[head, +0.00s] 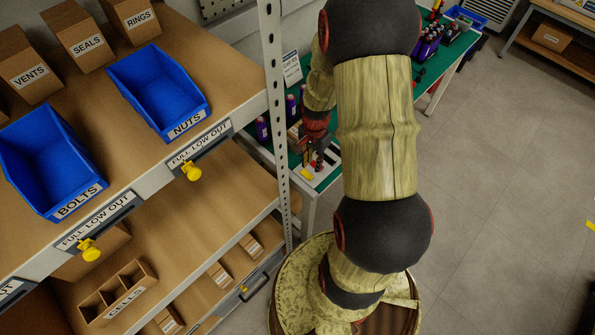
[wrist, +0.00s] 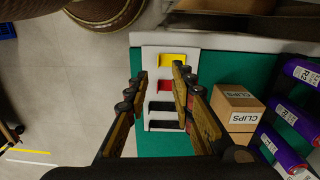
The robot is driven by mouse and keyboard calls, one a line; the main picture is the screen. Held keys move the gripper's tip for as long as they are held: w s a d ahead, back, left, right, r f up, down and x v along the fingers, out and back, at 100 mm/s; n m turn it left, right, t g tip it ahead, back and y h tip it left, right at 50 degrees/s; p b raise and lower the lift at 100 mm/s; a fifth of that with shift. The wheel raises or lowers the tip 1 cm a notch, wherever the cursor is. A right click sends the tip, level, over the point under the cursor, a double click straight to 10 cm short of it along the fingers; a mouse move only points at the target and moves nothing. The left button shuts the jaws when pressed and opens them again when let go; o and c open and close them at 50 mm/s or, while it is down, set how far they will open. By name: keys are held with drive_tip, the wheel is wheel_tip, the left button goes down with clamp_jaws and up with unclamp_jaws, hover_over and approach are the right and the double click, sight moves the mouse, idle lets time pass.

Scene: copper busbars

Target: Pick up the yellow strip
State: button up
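The yellow strip (wrist: 176,60) lies in a white holder (wrist: 150,52) at the top of the wrist view, beyond my fingertips. A small yellow patch of it also shows in the head view (head: 306,174). My gripper (wrist: 160,74) is open, with one finger on each side of the holder and nothing between the fingers. In the head view my gripper (head: 314,158) hangs over the holder and covers part of it.
The holder stands on a green bench top (wrist: 230,70) near its edge. A cardboard CLIPS box (wrist: 236,103) is close to the right finger, with purple cylinders (wrist: 285,155) beyond it. A shelf rack (head: 278,110) with blue bins stands left of my arm.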

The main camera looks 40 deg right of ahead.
sight(312, 177)
drive_tip(key=shift+m, duration=0.5)
drive_tip(key=f+b, duration=0.1)
drive_tip(key=f, duration=0.3)
drive_tip(key=f+b, duration=0.1)
drive_tip(key=f, duration=0.3)
drive_tip(key=shift+s+b, duration=0.2)
drive_tip(key=shift+b, duration=0.15)
drive_tip(key=shift+r, duration=0.1)
drive_tip(key=shift+c, duration=0.4)
clamp_jaws()
